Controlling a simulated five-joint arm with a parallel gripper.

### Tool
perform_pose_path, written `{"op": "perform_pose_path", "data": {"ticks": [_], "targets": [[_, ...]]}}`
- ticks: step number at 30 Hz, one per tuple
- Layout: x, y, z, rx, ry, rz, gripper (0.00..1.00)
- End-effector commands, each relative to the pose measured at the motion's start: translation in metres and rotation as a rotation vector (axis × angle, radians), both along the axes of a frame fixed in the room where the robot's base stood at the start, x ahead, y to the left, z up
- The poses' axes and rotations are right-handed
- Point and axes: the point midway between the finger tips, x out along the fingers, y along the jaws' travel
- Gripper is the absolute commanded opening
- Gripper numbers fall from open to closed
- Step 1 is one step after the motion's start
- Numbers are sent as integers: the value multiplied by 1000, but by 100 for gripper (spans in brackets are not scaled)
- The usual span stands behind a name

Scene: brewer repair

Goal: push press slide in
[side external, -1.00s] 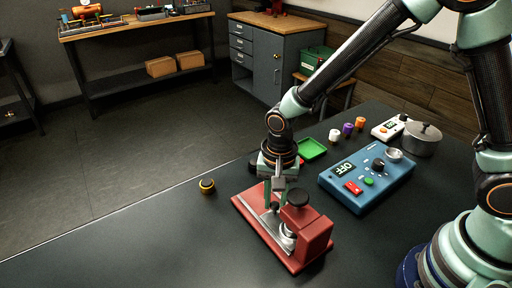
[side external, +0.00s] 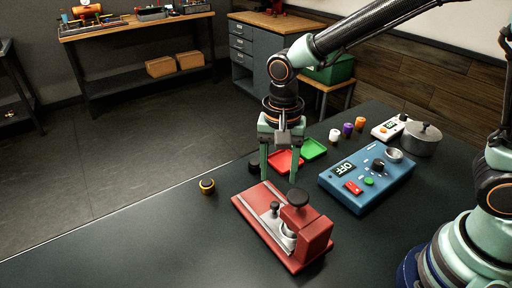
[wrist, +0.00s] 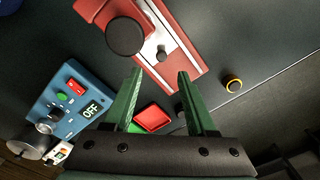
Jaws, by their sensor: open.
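The red press (side external: 312,240) stands on the dark table, with a black round knob (side external: 298,197) on its tall block. A pale metal slide strip (side external: 262,215) lies along its base and carries a small dark knob (side external: 275,207) close to the block. The press also shows at the top of the wrist view (wrist: 185,50), with the small knob (wrist: 161,54) on the strip. My gripper (side external: 279,180) is open and empty, above and behind the press's far end. Its two green fingers (wrist: 160,72) point toward the strip, apart from the small knob.
A blue control box (side external: 345,197) reading OFF stands right of the press. Red (side external: 284,160) and green (side external: 314,149) trays lie behind it. A black-yellow ring (side external: 207,186) is at the left. A pot (side external: 422,140) and small coloured caps stand farther back. The table's left front is clear.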

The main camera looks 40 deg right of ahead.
Motion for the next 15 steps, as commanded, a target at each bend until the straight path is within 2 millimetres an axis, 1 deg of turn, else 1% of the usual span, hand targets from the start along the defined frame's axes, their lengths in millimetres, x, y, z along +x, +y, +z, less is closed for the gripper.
{"op": "perform_pose_path", "data": {"ticks": [1, 6, 15], "targets": [[0, 0, 9, 2, -4, 0, 57], [0, 0, 24, 1, -1, 1, 57], [-1, 0, 28, -1, 2, 1, 57]]}}
